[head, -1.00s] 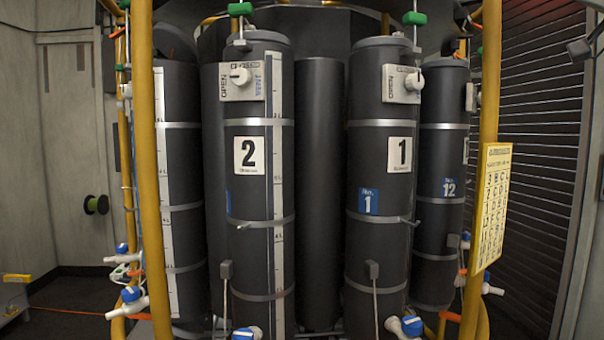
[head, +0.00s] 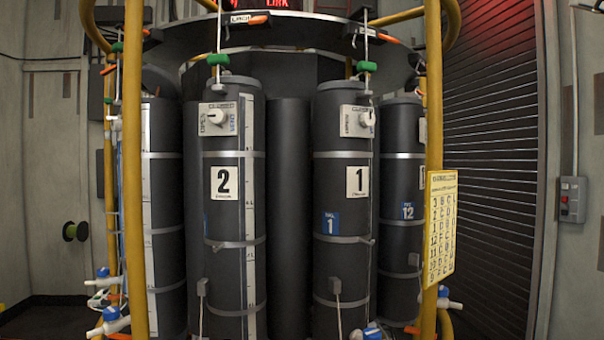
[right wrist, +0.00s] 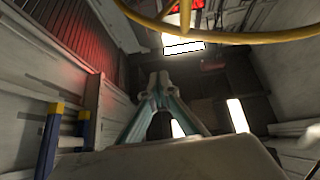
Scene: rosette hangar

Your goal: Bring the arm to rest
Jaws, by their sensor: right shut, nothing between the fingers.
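My right gripper (right wrist: 160,82) shows in the right wrist view, its two fingers meeting at the tips with nothing between them. It points up into open space, below a yellow curved rail (right wrist: 215,36). Neither gripper shows in the head view now, and my left gripper is in no view. The head view faces a rack of dark cylinders, with cylinder 2 (head: 224,275) left of cylinder 1 (head: 338,265).
Yellow upright posts (head: 133,200) frame the rack. A yellow chart (head: 440,228) hangs at its right side. A ribbed shutter (head: 487,150) and a wall switch box (head: 572,199) are farther right. Blue-handled valves (head: 108,322) stick out at the lower left.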

